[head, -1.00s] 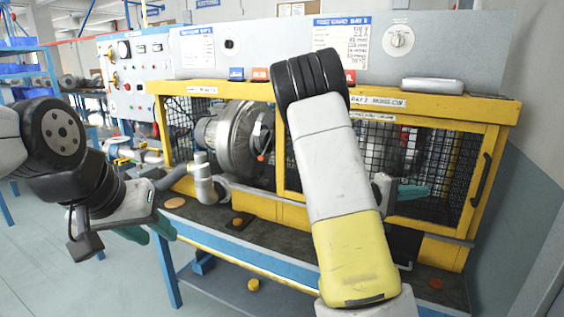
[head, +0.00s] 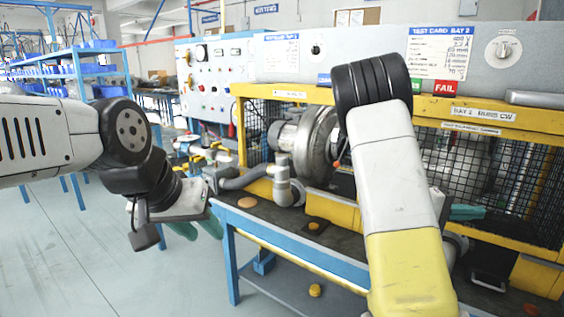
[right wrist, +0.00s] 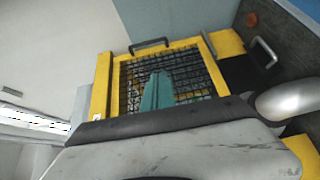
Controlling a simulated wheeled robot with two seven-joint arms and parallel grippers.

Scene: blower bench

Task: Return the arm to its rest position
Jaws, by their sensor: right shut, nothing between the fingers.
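My right arm crosses in front of the test bench in the head view, its black wheel-like joint on top and its white and yellow link below. My right gripper (head: 467,212) shows as teal fingers beside that link, in front of the mesh at right. In the right wrist view its fingers (right wrist: 157,92) are together and empty, with the yellow-framed mesh guard (right wrist: 205,50) behind them. My left gripper (head: 197,229) hangs left of the bench, its two teal fingertips apart with nothing between them. The left arm's wrist partly hides its finger bases.
The yellow-framed bench has a blower (head: 320,143), grey pipe (head: 283,187) and dark worktop (head: 263,214) with orange and yellow knobs. Blue shelving (head: 85,62) is at far left; the floor there is clear.

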